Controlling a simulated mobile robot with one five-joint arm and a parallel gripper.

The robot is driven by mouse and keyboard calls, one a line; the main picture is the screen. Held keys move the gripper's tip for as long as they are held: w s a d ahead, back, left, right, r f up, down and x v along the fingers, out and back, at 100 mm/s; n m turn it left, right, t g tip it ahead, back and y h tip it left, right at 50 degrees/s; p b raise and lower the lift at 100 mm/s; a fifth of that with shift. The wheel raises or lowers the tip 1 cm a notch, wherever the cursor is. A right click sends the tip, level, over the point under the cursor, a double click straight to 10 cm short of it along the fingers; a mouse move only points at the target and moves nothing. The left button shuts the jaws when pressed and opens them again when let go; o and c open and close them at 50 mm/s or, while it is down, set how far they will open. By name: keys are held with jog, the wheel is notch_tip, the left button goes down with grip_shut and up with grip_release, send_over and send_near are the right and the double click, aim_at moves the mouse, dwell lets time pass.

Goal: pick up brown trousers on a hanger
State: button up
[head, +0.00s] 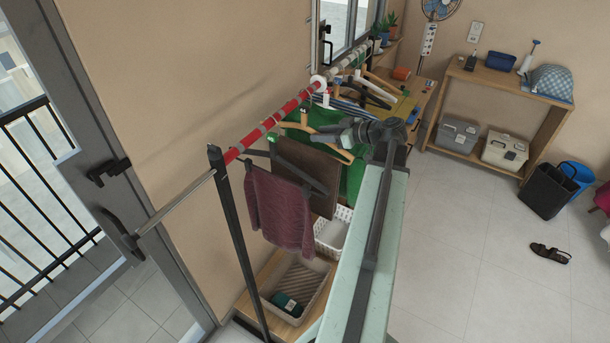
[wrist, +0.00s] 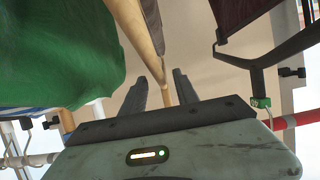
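The brown trousers (head: 323,169) hang from the rack, behind a maroon garment. A wooden hanger (head: 333,145) runs just above their top edge; I cannot tell for certain that they hang on it. My gripper (head: 348,134) is close to this hanger's right end, partly blended with the arm. In the wrist view the two dark fingers (wrist: 160,92) are apart, with a wooden hanger (wrist: 150,28) passing between or just beyond them. I see no grip on it. The trousers are not clearly identifiable in the wrist view.
A maroon garment (head: 278,213) hangs in front on a black clip hanger (wrist: 262,68). Green cloth (head: 352,174) hangs close behind; it also fills the wrist view's left (wrist: 55,50). The red rack rod (head: 268,125) holds several hangers. Baskets (head: 297,285) stand below.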

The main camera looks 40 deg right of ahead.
aim_at(308, 144)
jog(key=b+x, duration=0.1)
jog(key=x, duration=0.4)
jog(key=shift+w+a+b, duration=0.15)
jog(key=shift+w+b, duration=0.1)
jog(key=shift+b, duration=0.1)
grip_shut()
dwell(1.1)
